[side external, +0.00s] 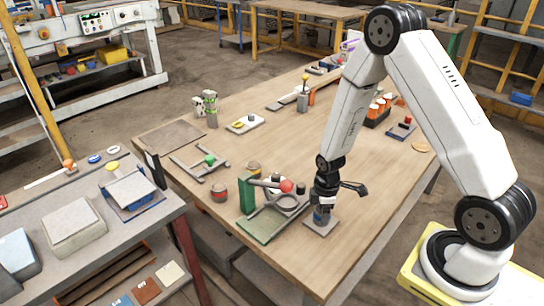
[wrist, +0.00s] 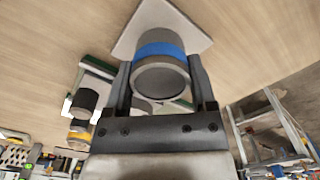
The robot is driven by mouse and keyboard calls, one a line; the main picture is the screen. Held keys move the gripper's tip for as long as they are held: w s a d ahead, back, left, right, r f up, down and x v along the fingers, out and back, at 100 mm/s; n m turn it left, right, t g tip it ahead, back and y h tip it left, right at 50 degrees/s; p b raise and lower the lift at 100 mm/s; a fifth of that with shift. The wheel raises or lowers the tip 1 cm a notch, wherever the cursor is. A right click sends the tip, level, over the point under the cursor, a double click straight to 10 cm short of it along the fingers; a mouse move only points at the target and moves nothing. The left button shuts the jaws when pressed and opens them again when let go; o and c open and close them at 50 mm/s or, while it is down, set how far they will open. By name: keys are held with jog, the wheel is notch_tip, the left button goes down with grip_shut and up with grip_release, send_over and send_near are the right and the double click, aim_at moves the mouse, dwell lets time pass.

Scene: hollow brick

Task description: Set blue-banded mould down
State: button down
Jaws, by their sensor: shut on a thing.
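The blue-banded mould (wrist: 162,78) is a grey hollow cylinder with a blue band, seen between the two fingers of my gripper (wrist: 160,88) in the wrist view. My gripper (side external: 322,200) is shut on it. In the side view the mould (side external: 321,216) shows only as a small bluish piece under the dark jaws, near the table's front right part. A pale square plate (wrist: 178,22) lies directly beyond the mould's far end; it also shows beneath the gripper in the side view (side external: 322,229). The mould looks upright over the plate. I cannot tell whether they touch.
A green-based stand (side external: 262,232) with a red ball and grey ring is close to the left of my gripper. The wooden table (side external: 345,255) is clear in front and to the right.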

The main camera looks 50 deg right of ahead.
grip_release()
notch_tip(320, 180, up, 12)
dwell(1.1)
jog(key=shift+r, duration=0.1)
dwell(0.5)
jog(key=s+a+r+m+t, duration=0.2)
jog(key=s+a+r+m, duration=0.3)
jog(key=a+m, duration=0.3)
jog(key=shift+s+a+r+m+t, duration=0.2)
jog(key=shift+a+r+m+t, duration=0.1)
jog(key=shift+m, duration=0.2)
